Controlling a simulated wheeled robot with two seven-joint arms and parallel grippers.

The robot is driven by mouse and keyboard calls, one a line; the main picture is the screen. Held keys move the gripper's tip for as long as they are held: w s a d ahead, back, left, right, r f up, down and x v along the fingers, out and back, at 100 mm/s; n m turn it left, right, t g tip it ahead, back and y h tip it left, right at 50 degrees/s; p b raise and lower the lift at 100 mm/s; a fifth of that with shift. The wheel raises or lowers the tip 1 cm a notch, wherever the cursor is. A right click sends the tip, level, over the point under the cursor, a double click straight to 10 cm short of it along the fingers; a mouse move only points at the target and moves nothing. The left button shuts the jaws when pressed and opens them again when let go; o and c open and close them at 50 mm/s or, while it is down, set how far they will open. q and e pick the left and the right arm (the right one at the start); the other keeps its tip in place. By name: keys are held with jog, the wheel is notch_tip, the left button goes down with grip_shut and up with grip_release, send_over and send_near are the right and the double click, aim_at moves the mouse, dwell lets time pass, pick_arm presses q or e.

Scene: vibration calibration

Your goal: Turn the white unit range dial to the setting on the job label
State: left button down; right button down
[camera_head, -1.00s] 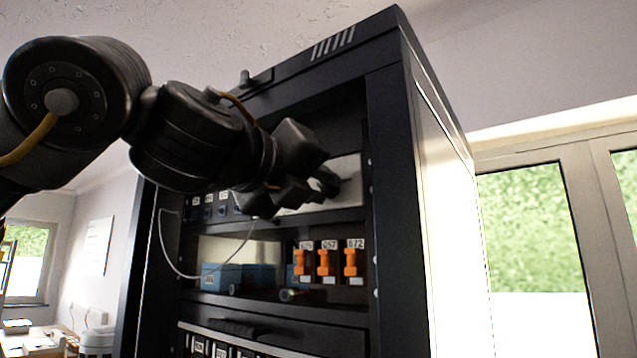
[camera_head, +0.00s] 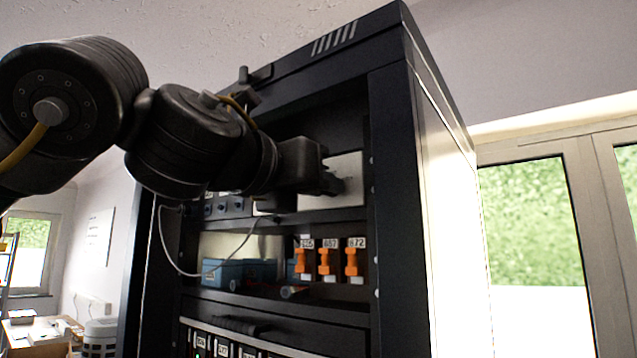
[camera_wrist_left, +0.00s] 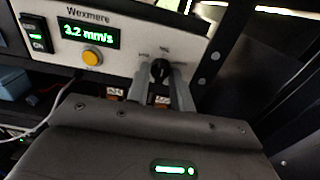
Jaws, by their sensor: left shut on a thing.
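The white unit (camera_head: 349,201) sits on the upper shelf of the black rack, partly hidden by my left arm. In the left wrist view its front (camera_wrist_left: 143,43) reads "Wexmere" and its green display (camera_wrist_left: 88,32) shows 3.2 mm/s. The black range dial (camera_wrist_left: 159,71) is at the right of this front, with small marks around it too blurred to read. My left gripper (camera_wrist_left: 161,84) is shut on the dial, one finger on each side. In the head view the left gripper (camera_head: 338,184) is against the front. I cannot make out a job label.
A yellow button (camera_wrist_left: 92,58) and a rocker switch (camera_wrist_left: 36,36) are left of the dial. Below are orange switches (camera_head: 325,263) with number plates and blue boxes (camera_head: 222,272). A white cable (camera_head: 166,250) hangs at left. The rack's right post (camera_head: 388,200) is close.

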dwell(0.4)
pick_arm(q)
jog(key=c, duration=1.2)
grip_release()
jog(key=shift+c, duration=0.2)
jog(key=shift+a, duration=0.1)
jog(key=b+v, duration=0.5)
jog(key=v, duration=0.5)
jog(key=shift+s+a, duration=0.2)
jog(key=shift+s, duration=0.1)
